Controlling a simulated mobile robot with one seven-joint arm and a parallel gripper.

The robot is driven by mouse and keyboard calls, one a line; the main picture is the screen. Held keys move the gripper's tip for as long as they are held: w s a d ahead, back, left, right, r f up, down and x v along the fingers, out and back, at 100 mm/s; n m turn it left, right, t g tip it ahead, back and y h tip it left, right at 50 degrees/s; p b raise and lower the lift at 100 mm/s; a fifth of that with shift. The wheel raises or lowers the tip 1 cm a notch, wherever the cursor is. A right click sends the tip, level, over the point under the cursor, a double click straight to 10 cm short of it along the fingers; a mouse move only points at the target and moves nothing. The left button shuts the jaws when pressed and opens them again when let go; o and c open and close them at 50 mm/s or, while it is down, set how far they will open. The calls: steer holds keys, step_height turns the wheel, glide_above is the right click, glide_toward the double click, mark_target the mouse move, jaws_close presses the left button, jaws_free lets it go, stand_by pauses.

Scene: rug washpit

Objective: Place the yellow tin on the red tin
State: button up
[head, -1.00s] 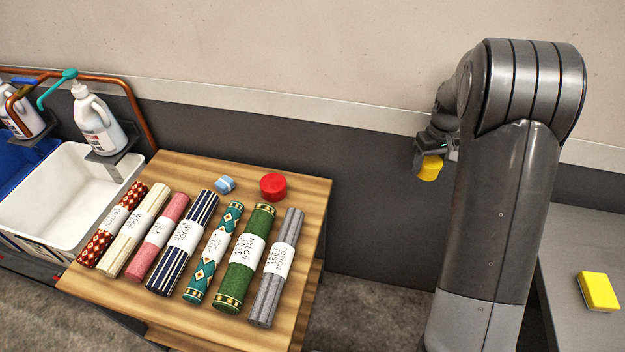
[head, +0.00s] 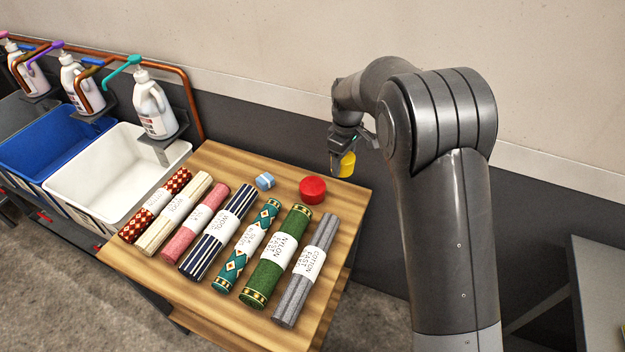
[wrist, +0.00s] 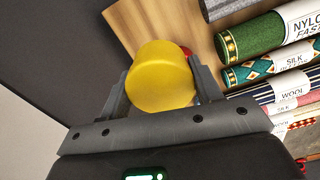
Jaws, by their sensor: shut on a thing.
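The yellow tin (head: 347,164) is a short round tin held in my gripper (head: 342,168), above and to the right of the red tin in the head view. In the wrist view the yellow tin (wrist: 160,77) sits between the two fingers of my gripper (wrist: 160,85), which is shut on it. The red tin (head: 312,190) is low and round and stands on the wooden table near its back right corner. In the wrist view only a sliver of the red tin (wrist: 187,51) shows behind the yellow one. The two tins look apart in the head view.
The wooden table (head: 345,205) carries several rolled rugs with paper labels, such as the green one (head: 275,256) and grey one (head: 306,270). A small blue and white object (head: 265,181) lies left of the red tin. A white basin (head: 110,175) and soap bottles stand at left.

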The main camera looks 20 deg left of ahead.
glide_above(312, 185)
step_height(312, 185, down, 5)
steer(key=shift+f, duration=2.15)
steer(key=shift+f, duration=0.1)
steer(key=o, duration=1)
step_height(312, 185, up, 12)
steer(key=shift+r, duration=0.1)
steer(key=shift+d, duration=0.1)
